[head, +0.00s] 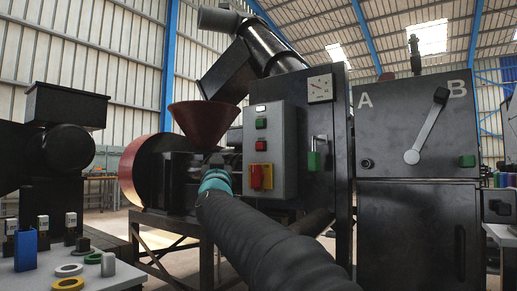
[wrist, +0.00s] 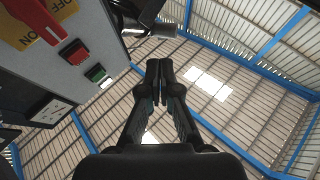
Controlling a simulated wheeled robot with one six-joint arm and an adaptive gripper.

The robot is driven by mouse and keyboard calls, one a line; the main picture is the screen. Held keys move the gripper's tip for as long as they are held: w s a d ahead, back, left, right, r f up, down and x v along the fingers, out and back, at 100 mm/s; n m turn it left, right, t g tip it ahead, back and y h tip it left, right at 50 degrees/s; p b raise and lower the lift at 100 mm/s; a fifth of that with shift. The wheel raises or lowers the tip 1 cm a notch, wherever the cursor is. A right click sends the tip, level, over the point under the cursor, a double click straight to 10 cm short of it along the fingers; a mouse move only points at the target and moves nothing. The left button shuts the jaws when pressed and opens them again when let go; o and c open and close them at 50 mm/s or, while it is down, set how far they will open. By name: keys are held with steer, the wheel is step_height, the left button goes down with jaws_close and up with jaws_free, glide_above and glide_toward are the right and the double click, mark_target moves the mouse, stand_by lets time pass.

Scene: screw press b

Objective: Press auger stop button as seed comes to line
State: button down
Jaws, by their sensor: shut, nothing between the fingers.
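A grey control box (head: 283,150) carries a green button (head: 261,124), a red button (head: 261,145) below it and a red rotary switch (head: 256,177) on a yellow plate. In the wrist view the red button (wrist: 73,52) and green button (wrist: 95,73) show at upper left, turned over. My gripper (wrist: 158,68) is shut and empty, its tips apart from the buttons, off to the box's side. In the head view my arm hides most of it. A red-brown hopper (head: 204,122) stands left of the box under the dark auger chute (head: 226,72). No seed or fill line is visible from here.
A dial gauge (head: 320,88) and a green padlock (head: 314,160) sit right of the box. A black cabinet (head: 415,130) with a lever marked A and B stands further right. A bench (head: 110,277) with rings and small containers is at lower left.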

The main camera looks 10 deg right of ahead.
mark_target(259, 146)
steer(key=s+d+r+m+t+h, duration=0.1)
steer(key=s+d+r+m+h, duration=0.1)
steer(key=d+r+h, duration=0.2)
steer(key=shift+s+r+h, duration=0.2)
steer(key=shift+s+h, duration=0.15)
steer(key=shift+h, duration=0.45)
steer(key=shift+w+d+p, duration=0.3)
steer(key=shift+w+d, duration=2.8)
steer(key=shift+w, duration=0.05)
steer(key=shift+d, duration=0.1)
steer(key=shift+w+d, duration=0.25)
steer(key=shift+w, duration=0.05)
